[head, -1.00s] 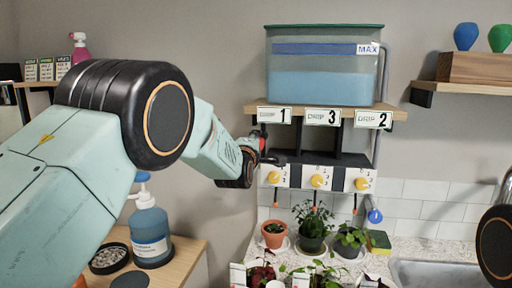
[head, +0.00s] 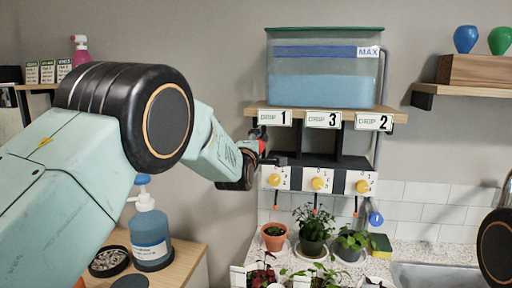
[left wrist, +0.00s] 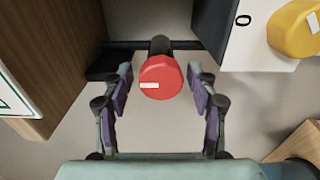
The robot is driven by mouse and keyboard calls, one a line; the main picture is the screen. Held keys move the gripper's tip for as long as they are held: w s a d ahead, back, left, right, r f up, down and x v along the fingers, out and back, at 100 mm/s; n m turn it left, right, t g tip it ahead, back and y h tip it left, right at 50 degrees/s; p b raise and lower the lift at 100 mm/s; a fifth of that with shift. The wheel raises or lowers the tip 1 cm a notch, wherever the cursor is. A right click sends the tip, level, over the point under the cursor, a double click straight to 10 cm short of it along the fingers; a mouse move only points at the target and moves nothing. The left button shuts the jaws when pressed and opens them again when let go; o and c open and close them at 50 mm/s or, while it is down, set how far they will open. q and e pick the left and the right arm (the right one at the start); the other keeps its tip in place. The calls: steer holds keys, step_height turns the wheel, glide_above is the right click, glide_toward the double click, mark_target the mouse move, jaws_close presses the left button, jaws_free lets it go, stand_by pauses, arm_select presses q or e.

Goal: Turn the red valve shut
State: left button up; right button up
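The red valve (left wrist: 162,76) is a round red knob with a small white label, on a dark stem, in the left wrist view. A little of its red shows in the head view (head: 262,147), below the shelf's left end. My left gripper (left wrist: 160,88) is open, one finger on each side of the knob, with a gap visible on both sides. In the head view the left gripper (head: 257,140) is small and partly hidden by its own wrist. My right gripper is out of view; only a dark part of my right arm shows at the right edge.
A water tank (head: 322,88) stands on the shelf above. Yellow knobs (head: 318,184) sit on white plates to the right, one (left wrist: 296,28) close to the right finger. Potted plants (head: 312,245) stand below. A blue pump bottle (head: 150,238) is at lower left.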

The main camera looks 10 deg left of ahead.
arm_select(q)
steer(key=shift+s, duration=0.1)
steer(key=s, duration=1.1)
steer(key=shift+s, duration=0.4)
steer(key=shift+f, duration=0.1)
